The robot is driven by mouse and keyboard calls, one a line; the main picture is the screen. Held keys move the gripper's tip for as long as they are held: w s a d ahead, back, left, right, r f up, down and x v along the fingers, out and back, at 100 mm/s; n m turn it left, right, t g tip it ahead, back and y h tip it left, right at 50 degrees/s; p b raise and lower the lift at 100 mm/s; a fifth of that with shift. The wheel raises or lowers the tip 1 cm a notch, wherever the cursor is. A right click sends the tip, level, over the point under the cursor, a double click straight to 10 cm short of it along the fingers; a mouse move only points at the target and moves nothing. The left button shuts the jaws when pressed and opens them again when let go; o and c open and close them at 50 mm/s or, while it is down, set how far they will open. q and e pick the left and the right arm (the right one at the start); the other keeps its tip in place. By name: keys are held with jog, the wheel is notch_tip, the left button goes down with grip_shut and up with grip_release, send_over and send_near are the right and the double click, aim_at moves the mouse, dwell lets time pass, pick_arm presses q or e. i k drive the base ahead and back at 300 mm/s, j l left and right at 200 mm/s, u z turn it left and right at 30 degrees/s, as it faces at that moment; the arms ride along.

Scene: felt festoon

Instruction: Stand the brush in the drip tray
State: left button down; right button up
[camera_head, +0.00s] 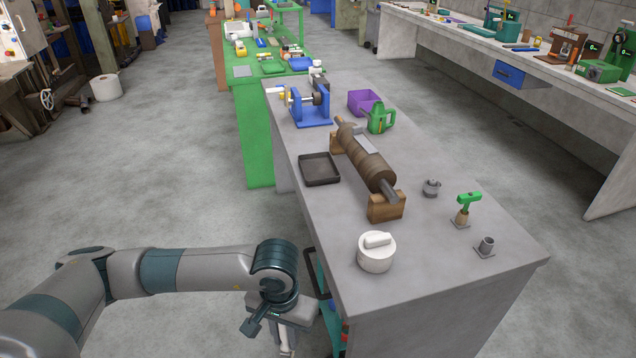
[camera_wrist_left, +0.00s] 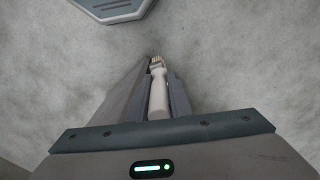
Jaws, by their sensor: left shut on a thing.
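The brush (camera_wrist_left: 158,97) has a pale handle and a small head with yellowish bristles. My left gripper (camera_wrist_left: 156,88) is shut on its handle in the left wrist view, with the bristle end pointing out past the fingers over the grey floor. In the head view my left gripper (camera_head: 286,338) hangs low beside the near left end of the grey bench, and the brush is mostly hidden there. The drip tray (camera_head: 320,168), a dark shallow rectangular tray, lies on the bench's left edge and looks empty. My right gripper is not in view.
The grey bench (camera_head: 440,262) holds a brown roller (camera_head: 365,155) on wooden blocks right of the tray. A white lidded pot (camera_head: 376,254) stands at the near left edge. Small metal parts and a green-handled tool (camera_head: 466,208) stand at right. The floor left of the bench is open.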

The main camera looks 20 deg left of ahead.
aim_at(319, 171)
jog(key=j+z, duration=0.4)
jog(key=j, duration=0.55)
jog(key=j+z, duration=0.4)
jog(key=j, duration=0.6)
jog(key=i+j+z, duration=0.1)
jog(key=j, duration=0.3)
jog(key=i+j+z, duration=0.1)
jog(key=j, duration=0.35)
jog(key=i+j, duration=0.15)
jog(key=j, duration=0.25)
jog(key=i+j+z, duration=0.15)
jog(key=j, duration=0.3)
jog(key=k+l, duration=0.05)
